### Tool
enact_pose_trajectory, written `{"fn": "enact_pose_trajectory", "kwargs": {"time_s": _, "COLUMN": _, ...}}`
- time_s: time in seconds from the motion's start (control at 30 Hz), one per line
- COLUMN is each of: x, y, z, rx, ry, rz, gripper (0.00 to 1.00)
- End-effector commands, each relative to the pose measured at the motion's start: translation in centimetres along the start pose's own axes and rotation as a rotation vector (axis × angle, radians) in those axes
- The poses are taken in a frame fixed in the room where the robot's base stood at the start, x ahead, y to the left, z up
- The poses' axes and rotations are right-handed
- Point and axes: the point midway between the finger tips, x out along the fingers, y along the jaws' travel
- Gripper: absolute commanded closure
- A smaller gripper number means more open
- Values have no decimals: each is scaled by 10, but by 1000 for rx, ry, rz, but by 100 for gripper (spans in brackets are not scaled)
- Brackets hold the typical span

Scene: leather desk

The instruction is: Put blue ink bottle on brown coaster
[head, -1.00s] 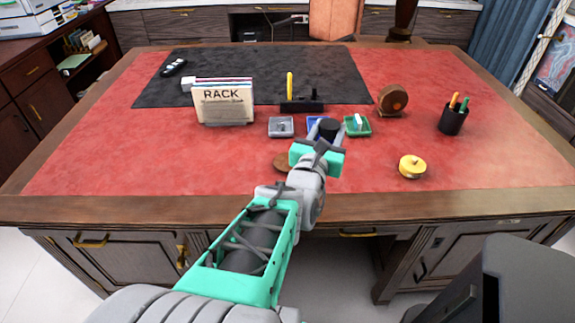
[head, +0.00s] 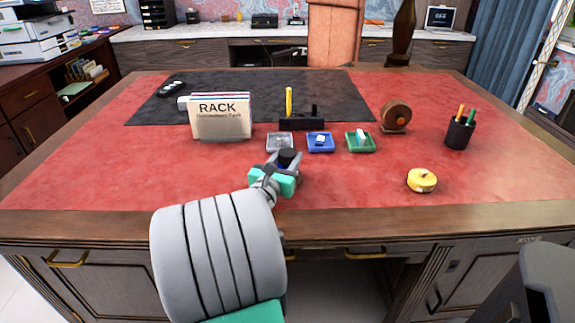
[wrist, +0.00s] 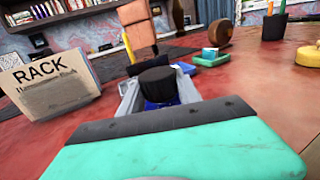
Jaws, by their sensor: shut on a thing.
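The blue ink bottle (head: 287,160) has a black cap and a dark blue body. It also shows in the wrist view (wrist: 158,88), upright between the fingers. My gripper (head: 284,168) is shut on it near the front middle of the desk, in front of the grey and blue trays. The brown coaster is not visible now; my gripper and arm cover the spot where it showed earlier. I cannot tell whether the bottle touches anything below it.
A grey tray (head: 280,142), a blue tray (head: 320,143) and a green tray (head: 360,143) stand in a row behind. A rack (head: 221,118) is at left. A yellow round object (head: 422,181) and a pen cup (head: 459,133) are at right. Red desk surface is free at left.

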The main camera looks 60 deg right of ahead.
Motion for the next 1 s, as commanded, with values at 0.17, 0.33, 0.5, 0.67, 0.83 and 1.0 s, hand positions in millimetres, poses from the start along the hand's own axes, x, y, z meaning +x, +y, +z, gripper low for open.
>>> {"fn": "enact_pose_trajectory", "kwargs": {"time_s": 0.17, "x": 0, "y": 0, "z": 1, "rx": 3, "ry": -4, "rz": 0, "gripper": 100}}
{"fn": "enact_pose_trajectory", "kwargs": {"time_s": 0.33, "x": 0, "y": 0, "z": -3, "rx": 2, "ry": -1, "rz": 1, "gripper": 58}}
{"fn": "enact_pose_trajectory", "kwargs": {"time_s": 0.5, "x": 0, "y": 0, "z": -2, "rx": 2, "ry": -1, "rz": 0, "gripper": 44}}
{"fn": "enact_pose_trajectory", "kwargs": {"time_s": 0.67, "x": 0, "y": 0, "z": -2, "rx": 2, "ry": -1, "rz": 0, "gripper": 38}}
{"fn": "enact_pose_trajectory", "kwargs": {"time_s": 0.83, "x": 0, "y": 0, "z": -1, "rx": 2, "ry": -2, "rz": 0, "gripper": 38}}
{"fn": "enact_pose_trajectory", "kwargs": {"time_s": 1.0, "x": -20, "y": 2, "z": 1, "rx": 0, "ry": 0, "rz": 5, "gripper": 38}}
